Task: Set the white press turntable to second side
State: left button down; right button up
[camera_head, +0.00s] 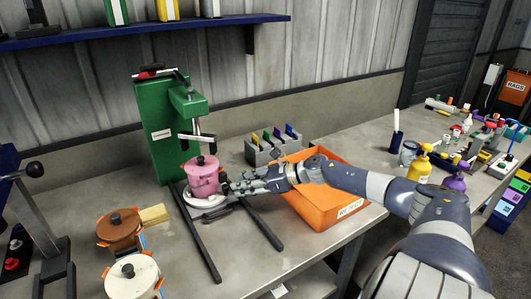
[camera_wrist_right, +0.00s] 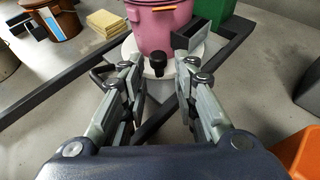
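The white press turntable (camera_head: 203,202) is a round disc at the foot of the green press (camera_head: 155,122). A pink lidded pot (camera_head: 203,178) stands on it under the press screw. In the right wrist view the pink pot (camera_wrist_right: 160,28) and the turntable's rim (camera_wrist_right: 170,69) are ahead, with a black knob (camera_wrist_right: 157,61) at the near edge. My right gripper (camera_head: 229,187) is beside the pot on its right. In the wrist view its fingers (camera_wrist_right: 160,80) are apart, with the knob between and just beyond their tips; contact is not visible. My left gripper is out of view.
Dark rails (camera_head: 262,225) run along the table from the press. An orange bin (camera_head: 318,207) stands under my right forearm. A brown pot (camera_head: 120,232), a cream pot (camera_head: 134,277) and a yellow sponge (camera_head: 154,214) are at left. A grey holder (camera_head: 262,153) stands behind.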

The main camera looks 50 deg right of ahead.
jog(key=v, duration=0.8)
dwell(0.4)
jog(key=shift+r, duration=0.1)
dwell(0.4)
